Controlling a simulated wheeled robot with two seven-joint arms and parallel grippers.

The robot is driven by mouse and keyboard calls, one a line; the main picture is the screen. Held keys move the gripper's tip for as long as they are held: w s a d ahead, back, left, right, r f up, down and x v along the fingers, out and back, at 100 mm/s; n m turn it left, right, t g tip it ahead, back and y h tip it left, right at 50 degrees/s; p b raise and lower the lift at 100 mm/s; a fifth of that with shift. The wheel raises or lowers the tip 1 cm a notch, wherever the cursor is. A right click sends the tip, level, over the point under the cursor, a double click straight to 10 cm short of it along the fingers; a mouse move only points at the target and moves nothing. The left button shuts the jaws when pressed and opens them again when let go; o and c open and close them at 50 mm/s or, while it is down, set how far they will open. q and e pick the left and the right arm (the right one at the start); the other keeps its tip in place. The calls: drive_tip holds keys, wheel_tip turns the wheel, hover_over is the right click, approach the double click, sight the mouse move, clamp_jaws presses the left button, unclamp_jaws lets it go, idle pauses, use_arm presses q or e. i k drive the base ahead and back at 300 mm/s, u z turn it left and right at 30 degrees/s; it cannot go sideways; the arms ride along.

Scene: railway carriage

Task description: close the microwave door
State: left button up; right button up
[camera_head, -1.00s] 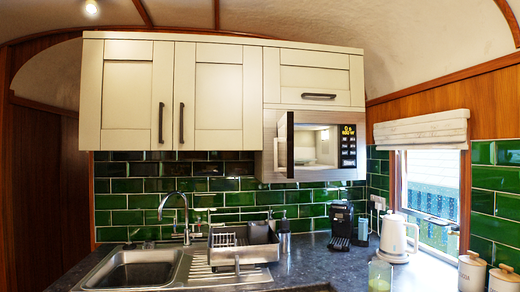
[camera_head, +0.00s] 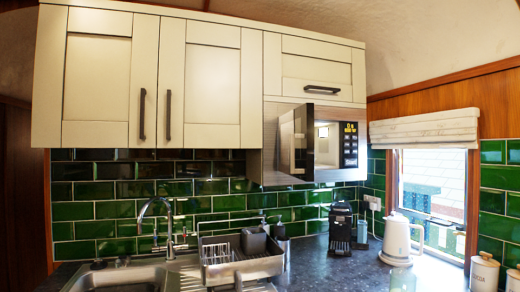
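The microwave (camera_head: 350,145) sits in the wall unit under the right-hand cupboard. Its control panel with yellow digits is at its right side. Its dark door (camera_head: 296,145) stands open, hinged at the left and swung out toward me. Part of the lit inside shows to the right of the door. Neither of my grippers is in the picture.
Cream cupboards (camera_head: 208,85) hang above and left of the microwave. Below are a worktop with a sink (camera_head: 120,278), a dish rack (camera_head: 243,262), a black coffee machine (camera_head: 341,228) and a white kettle (camera_head: 397,238). Canisters (camera_head: 484,271) stand at the right. Air before the door is clear.

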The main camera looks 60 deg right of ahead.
sight(296, 128)
drive_tip(key=z, duration=0.35)
drive_tip(key=i, duration=0.65)
drive_tip(key=z, duration=0.65)
